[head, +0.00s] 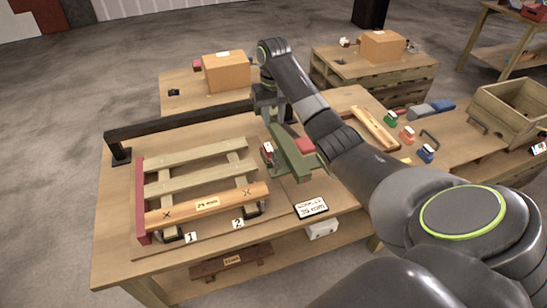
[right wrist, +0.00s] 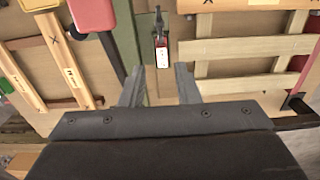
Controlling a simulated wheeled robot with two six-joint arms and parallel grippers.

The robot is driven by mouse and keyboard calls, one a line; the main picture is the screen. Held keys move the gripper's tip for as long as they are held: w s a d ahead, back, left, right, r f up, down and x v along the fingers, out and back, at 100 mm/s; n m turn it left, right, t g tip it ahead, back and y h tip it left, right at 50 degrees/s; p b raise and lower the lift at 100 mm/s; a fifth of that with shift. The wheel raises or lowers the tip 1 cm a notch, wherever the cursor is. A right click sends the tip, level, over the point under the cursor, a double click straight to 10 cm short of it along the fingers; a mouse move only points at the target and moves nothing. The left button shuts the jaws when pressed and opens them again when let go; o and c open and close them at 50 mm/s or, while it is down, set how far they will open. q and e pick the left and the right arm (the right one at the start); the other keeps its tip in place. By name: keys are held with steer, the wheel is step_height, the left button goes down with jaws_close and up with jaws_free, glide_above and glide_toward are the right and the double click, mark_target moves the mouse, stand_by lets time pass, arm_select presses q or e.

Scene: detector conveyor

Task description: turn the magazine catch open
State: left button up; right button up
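The green magazine (head: 287,150) stands on the wooden table just right of the slatted rack, with a red block on its right end. The likely catch is a small dark lever with a red-and-white tag (head: 267,150) on its left side. In the right wrist view the tagged catch (right wrist: 162,55) lies on the green strip, just beyond the fingertips. My right gripper (right wrist: 160,76) is open and empty, its two fingers apart on either side of the strip. In the head view it (head: 268,112) hangs above the magazine's far end. My left gripper is not in view.
The slatted wooden rack (head: 200,165) with numbered supports fills the table's left side, with a dark rail (head: 180,121) behind it. A labelled card (head: 311,207) lies at the front edge. Coloured blocks (head: 406,134) and an open wooden crate (head: 508,108) are at right.

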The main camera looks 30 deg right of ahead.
steer(key=b, duration=0.4)
glide_toward(273, 153)
step_height(273, 153, down, 10)
steer(key=shift+s+f+p, duration=0.1)
steer(key=shift+p, duration=0.9)
steer(key=shift+c, duration=0.4)
jaws_close()
